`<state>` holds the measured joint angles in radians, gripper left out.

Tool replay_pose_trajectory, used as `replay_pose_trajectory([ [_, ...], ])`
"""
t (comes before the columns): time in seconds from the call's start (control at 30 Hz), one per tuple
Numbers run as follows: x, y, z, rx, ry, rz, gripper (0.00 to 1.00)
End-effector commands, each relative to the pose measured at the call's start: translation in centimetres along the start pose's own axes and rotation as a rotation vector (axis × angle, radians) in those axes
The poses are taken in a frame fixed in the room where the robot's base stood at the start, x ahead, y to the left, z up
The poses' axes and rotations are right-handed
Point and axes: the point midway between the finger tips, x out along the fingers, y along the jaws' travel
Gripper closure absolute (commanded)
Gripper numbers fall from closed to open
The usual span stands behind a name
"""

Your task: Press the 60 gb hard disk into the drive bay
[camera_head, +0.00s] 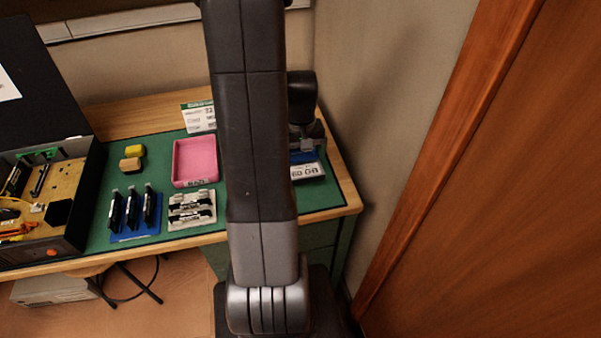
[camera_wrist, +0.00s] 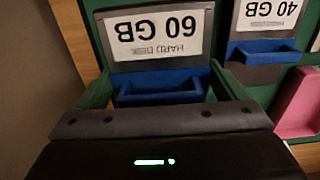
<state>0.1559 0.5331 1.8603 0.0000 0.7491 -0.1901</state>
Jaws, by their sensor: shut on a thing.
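The 60 GB hard disk (camera_wrist: 120,63) is a dark block in the wrist view, standing at a blue holder (camera_wrist: 160,98). Its white label (camera_wrist: 155,32) reads upside down there. My gripper (camera_wrist: 163,80) has one green finger on each side and is shut on the disk. The disk is still at its holder; I cannot tell whether it is lifted. In the head view my gripper (camera_head: 304,143) is above the label at the table's right end, partly behind my arm. An open black computer case (camera_head: 85,200) stands at the far left. I cannot make out the drive bay in it.
A 40 GB disk (camera_wrist: 236,40) stands beside it in another blue holder. A pink tray (camera_head: 194,183), a white rack (camera_head: 192,222), a blue rack (camera_head: 135,236) and yellow and tan blocks (camera_head: 132,156) lie on the green mat (camera_head: 100,240). A wall adjoins the right end.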

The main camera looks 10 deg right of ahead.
Motion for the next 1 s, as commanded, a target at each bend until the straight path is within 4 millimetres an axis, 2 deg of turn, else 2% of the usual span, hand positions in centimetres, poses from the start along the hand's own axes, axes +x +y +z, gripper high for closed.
replay_pose_trajectory([
  [0.1,1.5,0.0,0.1,0.000,-0.002,0.000,0.22],
  [0.27,2.5,0.0,0.0,0.000,0.000,0.000,0.22],
  [0.47,5.0,0.0,0.0,0.000,-0.002,0.000,0.22],
  [0.7,5.9,0.0,0.0,0.000,0.002,0.000,0.22],
  [1.0,6.0,0.0,-0.1,0.000,0.002,0.001,0.22],
])
